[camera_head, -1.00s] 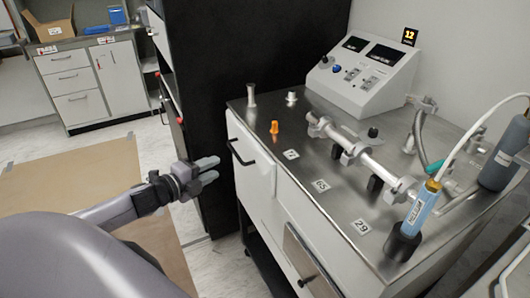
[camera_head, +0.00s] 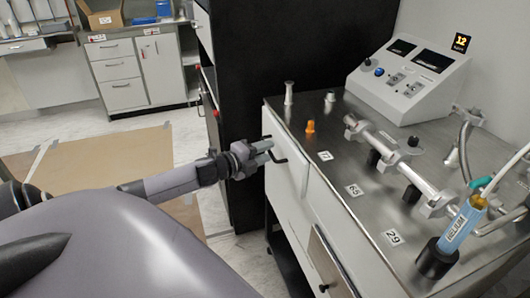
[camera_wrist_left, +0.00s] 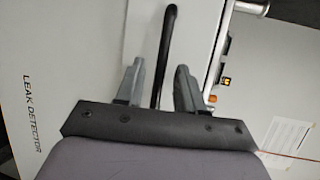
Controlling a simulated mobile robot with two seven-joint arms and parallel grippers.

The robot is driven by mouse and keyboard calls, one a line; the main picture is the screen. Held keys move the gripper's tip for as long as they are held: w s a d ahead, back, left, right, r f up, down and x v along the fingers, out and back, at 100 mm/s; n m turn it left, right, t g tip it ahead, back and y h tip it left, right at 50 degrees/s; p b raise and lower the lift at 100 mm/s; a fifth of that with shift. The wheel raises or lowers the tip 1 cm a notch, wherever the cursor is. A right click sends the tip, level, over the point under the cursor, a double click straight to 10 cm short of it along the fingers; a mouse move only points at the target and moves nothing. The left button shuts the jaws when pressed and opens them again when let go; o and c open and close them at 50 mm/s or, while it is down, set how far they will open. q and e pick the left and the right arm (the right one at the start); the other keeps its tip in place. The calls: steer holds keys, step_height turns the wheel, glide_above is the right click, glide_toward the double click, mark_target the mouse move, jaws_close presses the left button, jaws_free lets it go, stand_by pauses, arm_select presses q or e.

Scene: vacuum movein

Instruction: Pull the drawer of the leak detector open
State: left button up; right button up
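The leak detector (camera_head: 330,215) is a white cabinet with a steel top at the right in the head view. My left gripper (camera_head: 268,151) is at this handle. In the left wrist view, the black handle (camera_wrist_left: 168,28) runs between the two grey fingers of my left gripper (camera_wrist_left: 160,65), with gaps on both sides, so the fingers are open around it. The lettering LEAK DETECTOR shows on the panel at left. My right gripper is not in view.
A sloped control console (camera_head: 410,82), a metal pipe assembly (camera_head: 400,165), an orange fitting (camera_head: 310,127) and a blue helium bottle (camera_head: 462,222) stand on the steel top. A tall black cabinet (camera_head: 300,45) stands behind. Floor left of the drawer is partly free.

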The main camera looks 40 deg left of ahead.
arm_select(q)
steer(key=shift+w, duration=0.35)
jaws_close()
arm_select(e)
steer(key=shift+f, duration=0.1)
